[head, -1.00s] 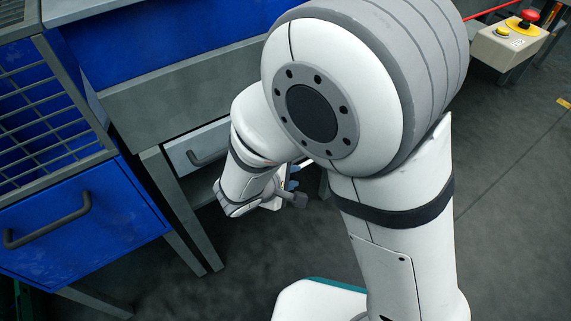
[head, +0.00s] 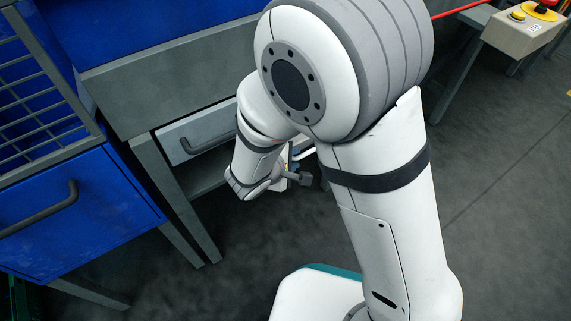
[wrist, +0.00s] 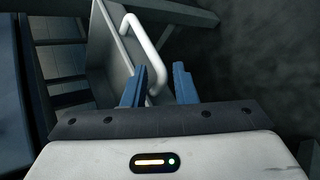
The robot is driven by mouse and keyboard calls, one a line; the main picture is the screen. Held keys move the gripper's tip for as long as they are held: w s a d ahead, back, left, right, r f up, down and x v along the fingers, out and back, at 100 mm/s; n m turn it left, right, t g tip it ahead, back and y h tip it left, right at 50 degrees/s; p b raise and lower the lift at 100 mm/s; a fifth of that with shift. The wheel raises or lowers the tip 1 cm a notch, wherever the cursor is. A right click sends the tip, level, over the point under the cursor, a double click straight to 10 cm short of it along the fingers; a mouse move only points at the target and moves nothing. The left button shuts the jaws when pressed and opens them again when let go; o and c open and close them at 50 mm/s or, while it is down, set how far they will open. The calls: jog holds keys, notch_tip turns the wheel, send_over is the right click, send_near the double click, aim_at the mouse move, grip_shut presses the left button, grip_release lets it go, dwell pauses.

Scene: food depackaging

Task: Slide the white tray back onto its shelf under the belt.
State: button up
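I cannot make out firm contact on both sides. In the head view, my gripper (head: 295,157) is partly hidden by my wrist, low beside the bench. A short piece of the white handle (head: 305,153) shows just right of it. My arm hides most of the tray there.
A grey drawer (head: 220,130) with a dark handle sits under the grey bench beam (head: 170,90). A blue cabinet drawer (head: 90,220) stands at the left. An emergency-stop box (head: 525,32) is at the upper right. The floor (head: 490,200) at the right is clear.

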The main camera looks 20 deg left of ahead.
jog(key=shift+x, duration=1.05)
jog(key=shift+c, duration=0.6)
grip_shut()
